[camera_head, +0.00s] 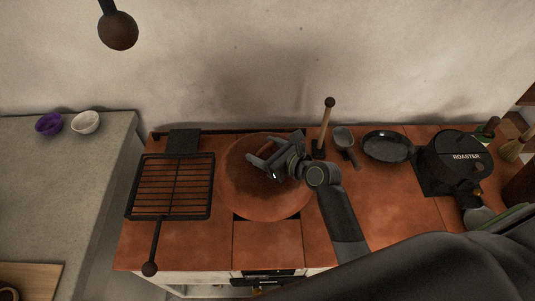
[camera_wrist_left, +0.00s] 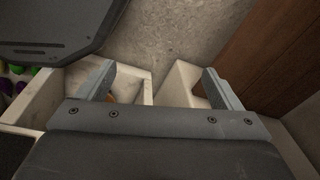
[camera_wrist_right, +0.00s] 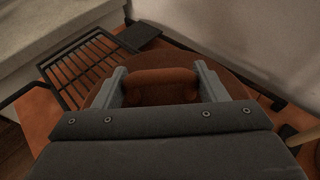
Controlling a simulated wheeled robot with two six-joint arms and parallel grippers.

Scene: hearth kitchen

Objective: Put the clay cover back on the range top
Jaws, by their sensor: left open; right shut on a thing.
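The round clay cover (camera_head: 240,199) lies at the middle of the tiled range top (camera_head: 190,252), to the right of the black grill rack. My right gripper (camera_head: 268,160) is above the cover's middle and shut on its handle. In the right wrist view the clay handle (camera_wrist_right: 162,77) runs between the two fingers of my right gripper (camera_wrist_right: 162,86). Whether the cover rests flat or hangs slightly above the tiles I cannot tell. My left gripper (camera_wrist_left: 160,85) is open and empty in the left wrist view, above pale box-like shapes. It is not visible in the head view.
The grill rack (camera_head: 172,185) with its long handle is left of the cover. Two bowls (camera_head: 85,122) sit on the left counter.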

